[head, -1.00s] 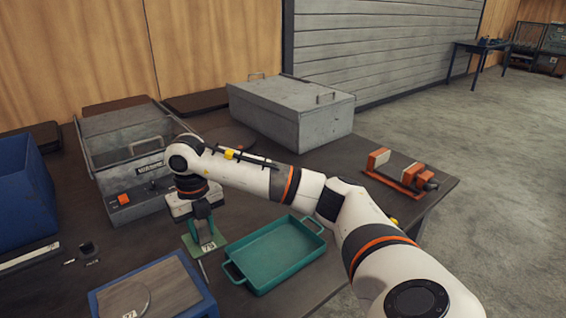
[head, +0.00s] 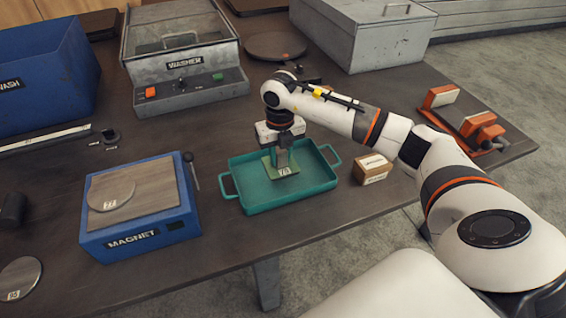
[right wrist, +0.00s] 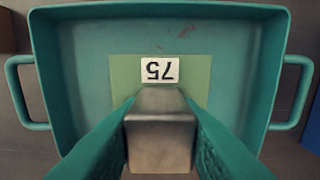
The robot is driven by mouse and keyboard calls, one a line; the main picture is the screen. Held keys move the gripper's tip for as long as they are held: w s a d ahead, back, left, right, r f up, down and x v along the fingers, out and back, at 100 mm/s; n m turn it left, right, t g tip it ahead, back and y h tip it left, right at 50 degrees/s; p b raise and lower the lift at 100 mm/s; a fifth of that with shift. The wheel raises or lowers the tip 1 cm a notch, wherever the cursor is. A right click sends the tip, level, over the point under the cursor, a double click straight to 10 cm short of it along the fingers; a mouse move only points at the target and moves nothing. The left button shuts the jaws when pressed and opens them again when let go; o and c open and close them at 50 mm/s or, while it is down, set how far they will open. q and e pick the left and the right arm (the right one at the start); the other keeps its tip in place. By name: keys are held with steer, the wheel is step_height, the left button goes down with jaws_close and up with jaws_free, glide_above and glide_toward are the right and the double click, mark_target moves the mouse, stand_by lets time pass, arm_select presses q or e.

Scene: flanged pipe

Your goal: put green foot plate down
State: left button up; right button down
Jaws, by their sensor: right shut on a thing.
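The green foot plate (head: 272,167), labelled 75, is inside the teal tray (head: 292,198), near its middle. It looks level in the right wrist view (right wrist: 195,76), where a grey metal block (right wrist: 160,150) stands on it. My right gripper (head: 281,157) points down into the tray. In the right wrist view its two fingers (right wrist: 160,132) are shut on the block of the foot plate. I cannot tell whether the plate touches the tray floor. My left gripper is not in view.
A blue magnet box (head: 140,236) with a disc stands left of the tray. A small brown box (head: 372,169) sits right of it. The grey washer (head: 190,85) is behind, and a red-orange clamp (head: 475,128) is at the right edge.

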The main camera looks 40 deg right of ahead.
mark_target(281, 165)
step_height(281, 165, down, 4)
steer(key=shift+f, duration=0.1)
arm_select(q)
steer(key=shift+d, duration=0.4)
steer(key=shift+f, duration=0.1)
arm_select(e)
steer(key=shift+f, duration=0.15)
steer(key=c, duration=1.1)
jaws_free()
steer(key=shift+r, duration=0.2)
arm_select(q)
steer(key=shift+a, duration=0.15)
arm_select(e)
step_height(281, 165, up, 12)
steer(key=shift+f, duration=0.1)
